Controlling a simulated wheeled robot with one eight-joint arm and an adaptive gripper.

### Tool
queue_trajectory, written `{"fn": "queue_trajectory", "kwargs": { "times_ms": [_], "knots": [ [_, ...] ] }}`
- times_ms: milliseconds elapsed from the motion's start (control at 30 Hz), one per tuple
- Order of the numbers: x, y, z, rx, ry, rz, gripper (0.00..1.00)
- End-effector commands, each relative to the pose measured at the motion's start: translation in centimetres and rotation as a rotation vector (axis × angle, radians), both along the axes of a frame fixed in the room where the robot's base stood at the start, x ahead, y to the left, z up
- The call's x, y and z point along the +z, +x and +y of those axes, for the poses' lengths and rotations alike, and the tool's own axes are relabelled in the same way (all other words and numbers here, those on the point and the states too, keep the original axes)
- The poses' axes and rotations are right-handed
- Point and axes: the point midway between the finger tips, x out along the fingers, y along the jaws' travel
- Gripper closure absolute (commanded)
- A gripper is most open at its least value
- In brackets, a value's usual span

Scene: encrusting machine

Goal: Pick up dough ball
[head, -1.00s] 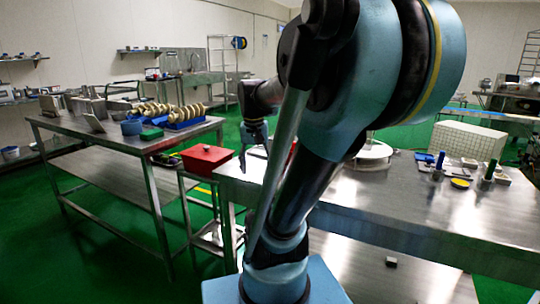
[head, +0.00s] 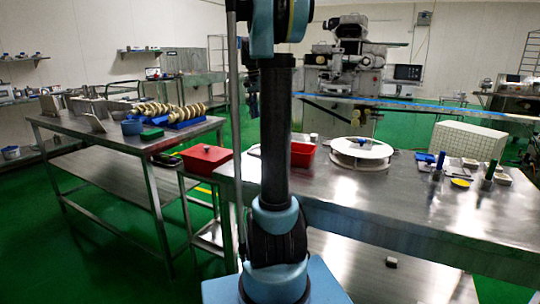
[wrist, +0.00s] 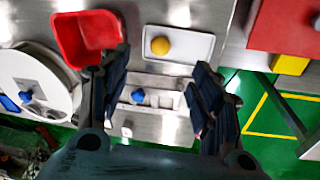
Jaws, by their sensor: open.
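The dough ball (wrist: 161,46) is a round yellow-orange ball. It lies on a small white rectangular tray (wrist: 190,52) at the upper middle of the wrist view. My gripper (wrist: 161,68) is open, with one dark finger on each side of the picture. The ball shows between and slightly beyond the fingertips, apart from both, and nothing is held. In the head view my upright arm blocks the middle, and neither the ball nor the gripper can be made out there.
A red open bin (wrist: 85,36) is left of the tray, and a round white stand (wrist: 28,88) is farther left; both rest on the steel table (head: 400,205). A red lidded box (head: 205,158) is on the left. A pale block (head: 468,140) stands at the right.

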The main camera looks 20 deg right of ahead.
Motion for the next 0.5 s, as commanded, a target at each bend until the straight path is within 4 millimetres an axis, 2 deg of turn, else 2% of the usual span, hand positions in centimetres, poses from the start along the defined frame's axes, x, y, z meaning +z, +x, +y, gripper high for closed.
{"fn": "queue_trajectory", "kwargs": {
  "times_ms": [100, 267, 367, 500],
  "knots": [
    [0.2, 1.8, -0.9, -0.046, -0.008, 0.005, 0.42],
    [0.1, 2.8, -1.4, -0.076, -0.013, 0.009, 0.42],
    [-0.7, 2.9, -1.6, -0.080, -0.013, 0.009, 0.42],
    [-2.9, 2.7, -1.9, -0.080, -0.013, 0.009, 0.42]
  ]
}}
